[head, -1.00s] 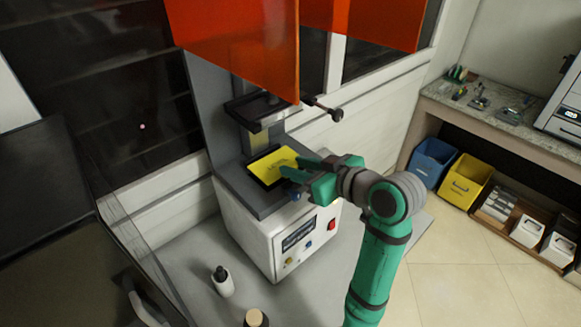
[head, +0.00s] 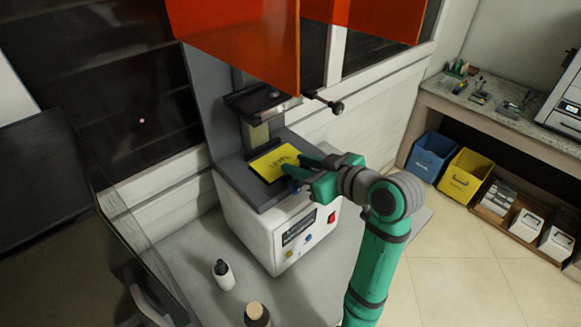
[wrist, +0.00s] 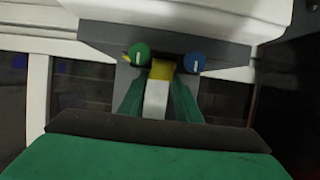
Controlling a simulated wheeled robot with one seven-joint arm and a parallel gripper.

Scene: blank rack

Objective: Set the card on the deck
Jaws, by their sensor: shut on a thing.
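The yellow card (head: 275,162), with dark lettering on its face, is over the top of a white and grey bench machine. My gripper (head: 308,172) is shut on the card's near right side. A dark plate shows partly beneath the card, on the machine's grey deck (head: 262,197). I cannot tell whether the card touches the deck. In the wrist view, a white piece (wrist: 156,98) sits between my green fingers, with a yellow strip (wrist: 162,70) of the card beyond it. The card's face is hidden there.
A grey column with a bracket (head: 258,104) stands behind the card, and an orange shield (head: 235,45) hangs above. A red switch (head: 332,217) is on the machine's front.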

